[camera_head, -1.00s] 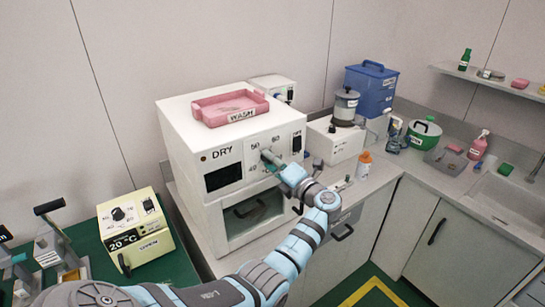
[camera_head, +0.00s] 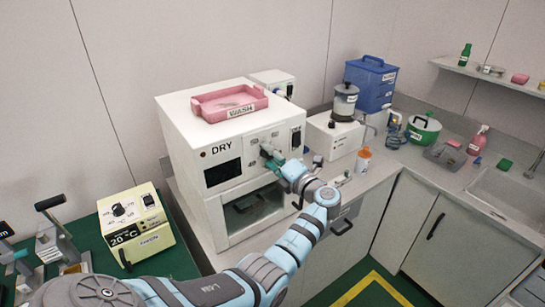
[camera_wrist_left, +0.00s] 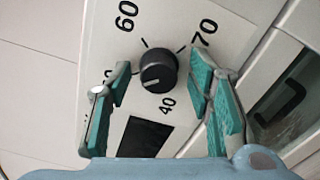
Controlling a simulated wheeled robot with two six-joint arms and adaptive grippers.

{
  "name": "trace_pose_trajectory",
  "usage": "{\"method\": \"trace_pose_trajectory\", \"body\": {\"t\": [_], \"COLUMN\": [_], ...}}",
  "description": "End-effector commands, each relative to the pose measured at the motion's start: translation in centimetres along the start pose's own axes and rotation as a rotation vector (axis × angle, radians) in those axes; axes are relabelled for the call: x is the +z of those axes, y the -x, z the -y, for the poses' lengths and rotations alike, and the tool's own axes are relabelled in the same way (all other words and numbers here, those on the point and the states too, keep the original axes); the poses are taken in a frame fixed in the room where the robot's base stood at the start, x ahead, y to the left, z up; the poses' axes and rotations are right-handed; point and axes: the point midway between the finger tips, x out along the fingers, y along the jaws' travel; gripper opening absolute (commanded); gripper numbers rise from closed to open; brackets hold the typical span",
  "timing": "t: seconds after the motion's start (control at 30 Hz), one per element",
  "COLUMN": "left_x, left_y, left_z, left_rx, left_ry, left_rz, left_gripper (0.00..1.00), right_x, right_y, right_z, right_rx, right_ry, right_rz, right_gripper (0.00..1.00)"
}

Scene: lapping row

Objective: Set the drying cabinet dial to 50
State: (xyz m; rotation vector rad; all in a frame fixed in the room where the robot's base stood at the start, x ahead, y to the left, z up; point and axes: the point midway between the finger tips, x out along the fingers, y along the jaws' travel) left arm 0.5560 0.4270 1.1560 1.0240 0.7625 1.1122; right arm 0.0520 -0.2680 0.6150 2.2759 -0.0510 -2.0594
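The drying cabinet (camera_head: 182,137), a white box marked DRY, stands on the bench. Its black round dial (camera_wrist_left: 158,72) shows in the left wrist view with 60, 70 and 40 printed around it. The 50 does not show there; the left finger may cover it. A pale mark on the dial points to the lower left of that picture. My left gripper (camera_wrist_left: 160,92) is open, with one teal finger on each side of the dial and gaps to both. In the head view, the gripper (camera_head: 270,155) hides the dial. My right gripper is out of view.
A pink tray marked WASH (camera_head: 211,113) lies on the cabinet top. A cream box with a 20 °C display (camera_head: 152,247) stands on the green table at left. A white device with a jar (camera_head: 332,141) and an orange-capped bottle (camera_head: 363,161) stand to the cabinet's right.

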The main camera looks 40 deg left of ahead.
Motion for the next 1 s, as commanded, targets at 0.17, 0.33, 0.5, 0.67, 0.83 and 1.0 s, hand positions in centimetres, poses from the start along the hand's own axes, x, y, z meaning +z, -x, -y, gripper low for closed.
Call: {"method": "trace_pose_trajectory", "body": {"t": [0.17, 0.33, 0.5, 0.67, 0.83, 1.0], "left_x": [0.0, 0.1, 0.0, 0.0, 0.0, 0.0], "left_y": [0.5, 4.0, 8.8, 11.5, 12.1, 12.1], "left_z": [0.0, 0.1, 0.1, 0.1, 0.0, 0.0], "left_rx": [0.0, -0.004, -0.005, -0.002, 0.001, 0.001], "left_ry": [0.0, 0.002, 0.0, 0.0, -0.001, 0.0], "left_rz": [0.001, 0.002, 0.001, 0.001, 0.0, 0.0], "left_gripper": [0.47, 0.47, 0.47, 0.47, 0.47, 0.47], "right_x": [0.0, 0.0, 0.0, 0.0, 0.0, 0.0], "right_y": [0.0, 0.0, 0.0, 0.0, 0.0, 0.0], "right_z": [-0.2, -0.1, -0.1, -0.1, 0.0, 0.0], "right_rx": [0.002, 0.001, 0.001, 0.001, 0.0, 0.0], "right_ry": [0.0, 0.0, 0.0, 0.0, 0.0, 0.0], "right_rz": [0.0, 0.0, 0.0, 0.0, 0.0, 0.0], "right_gripper": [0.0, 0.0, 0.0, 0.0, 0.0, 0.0]}}
